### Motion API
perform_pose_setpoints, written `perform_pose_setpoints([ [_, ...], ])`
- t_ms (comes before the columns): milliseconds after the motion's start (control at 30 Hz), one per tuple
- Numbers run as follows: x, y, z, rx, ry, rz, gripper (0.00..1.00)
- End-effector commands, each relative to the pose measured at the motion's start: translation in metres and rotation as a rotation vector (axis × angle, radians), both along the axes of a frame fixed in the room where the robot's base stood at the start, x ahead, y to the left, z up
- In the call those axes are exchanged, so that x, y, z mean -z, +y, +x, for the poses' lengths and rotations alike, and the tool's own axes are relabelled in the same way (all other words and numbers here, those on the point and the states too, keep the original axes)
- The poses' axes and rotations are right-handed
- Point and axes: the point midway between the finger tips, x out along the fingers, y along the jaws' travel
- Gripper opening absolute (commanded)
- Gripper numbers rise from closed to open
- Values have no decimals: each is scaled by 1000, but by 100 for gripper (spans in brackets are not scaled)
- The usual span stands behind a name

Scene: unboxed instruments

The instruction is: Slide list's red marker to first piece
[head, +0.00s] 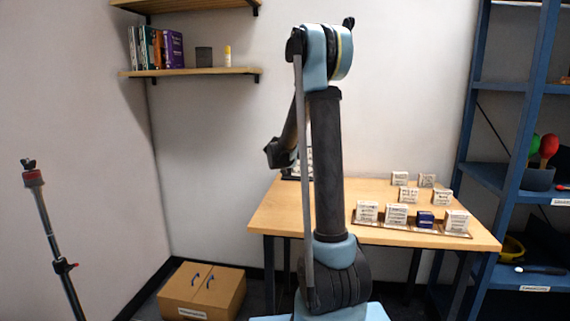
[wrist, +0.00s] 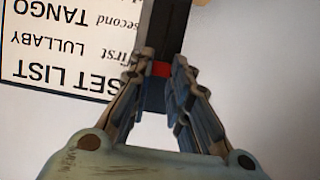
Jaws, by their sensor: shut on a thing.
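The set list (wrist: 62,58) is a white card with a dark border, upside down in the wrist view. It reads "SET LIST", "first LULLABY" and "second TANGO". A dark upright rail (wrist: 163,30) runs beside the text. The red marker (wrist: 161,69) is on this rail, roughly in line with the "first LULLABY" row. My gripper (wrist: 163,68) is shut on the red marker, one finger on each side; the fingers hide part of it. In the head view the list (head: 297,176) stands on the table's left part, mostly hidden by my arm.
The wooden table (head: 282,215) holds several white labelled blocks (head: 397,214) and one blue block (head: 425,219) on its right side. A blue shelf (head: 505,180) stands at the right. A cardboard box (head: 200,290) is on the floor. A stand (head: 50,225) is at the left.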

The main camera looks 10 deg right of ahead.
Motion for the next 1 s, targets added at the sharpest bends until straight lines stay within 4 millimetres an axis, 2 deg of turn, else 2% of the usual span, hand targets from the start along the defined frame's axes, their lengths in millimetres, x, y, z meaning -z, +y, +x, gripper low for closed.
perform_pose_setpoints([
  [167, -2, 2, 2, -4, -4, -2, 0],
  [200, -2, 2, 2, -5, -4, -1, 22],
  [267, -1, 2, 2, -4, -4, -2, 36],
  [300, -1, 2, 2, -4, -3, -1, 38],
  [733, -2, 2, -3, -2, -2, -1, 38],
  [1000, -15, 12, -32, -4, -2, -1, 38],
])
